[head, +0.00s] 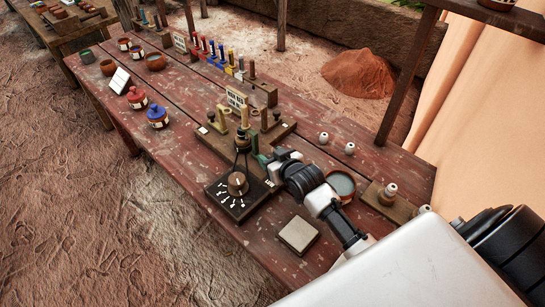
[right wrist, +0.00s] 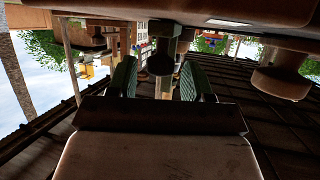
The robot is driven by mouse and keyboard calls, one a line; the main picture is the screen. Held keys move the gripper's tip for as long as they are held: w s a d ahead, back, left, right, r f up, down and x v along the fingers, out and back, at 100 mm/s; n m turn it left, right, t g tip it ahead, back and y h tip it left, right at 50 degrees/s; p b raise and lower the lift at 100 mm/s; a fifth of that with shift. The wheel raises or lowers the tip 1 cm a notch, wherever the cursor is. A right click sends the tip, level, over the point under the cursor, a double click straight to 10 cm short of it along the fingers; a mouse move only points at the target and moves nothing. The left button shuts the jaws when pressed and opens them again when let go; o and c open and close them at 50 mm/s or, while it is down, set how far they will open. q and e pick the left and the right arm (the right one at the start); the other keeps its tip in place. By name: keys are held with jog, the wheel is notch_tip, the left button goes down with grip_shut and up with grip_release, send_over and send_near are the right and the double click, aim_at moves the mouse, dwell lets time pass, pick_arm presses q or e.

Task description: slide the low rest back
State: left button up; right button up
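My right gripper (head: 259,156) reaches in from the right to the front of a wooden stand (head: 215,142) that carries several short posts and a small sign (head: 236,98). I cannot tell for sure which part is the low rest. In the right wrist view the green fingers of this gripper (right wrist: 157,78) stand apart, one on each side of a post with a dark rounded knob (right wrist: 160,64). A gap shows beside the post, so the fingers look open. A dark knob also shows near the fingers in the head view (head: 242,134). My left gripper is not in view.
A dark dial board (head: 225,203) with a brown knob sits just in front of the stand. A grey-topped block (head: 298,234), a round bowl (head: 341,184) and a board with a white-topped peg (head: 372,202) lie around my right arm. Red and blue lidded jars stand left.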

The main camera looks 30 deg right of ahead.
grip_shut()
jog(key=shift+s+d+p, duration=0.35)
jog(key=shift+s+p, duration=0.2)
jog(key=shift+s, duration=0.4)
jog(key=shift+s+d+p, duration=0.3)
jog(key=shift+s+p, duration=0.2)
jog(key=shift+s, duration=0.6)
jog(key=shift+f, duration=0.1)
jog(key=shift+c, duration=0.5)
grip_release()
jog(key=shift+d, duration=0.1)
jog(key=shift+o, duration=1.2)
jog(key=shift+s, duration=0.15)
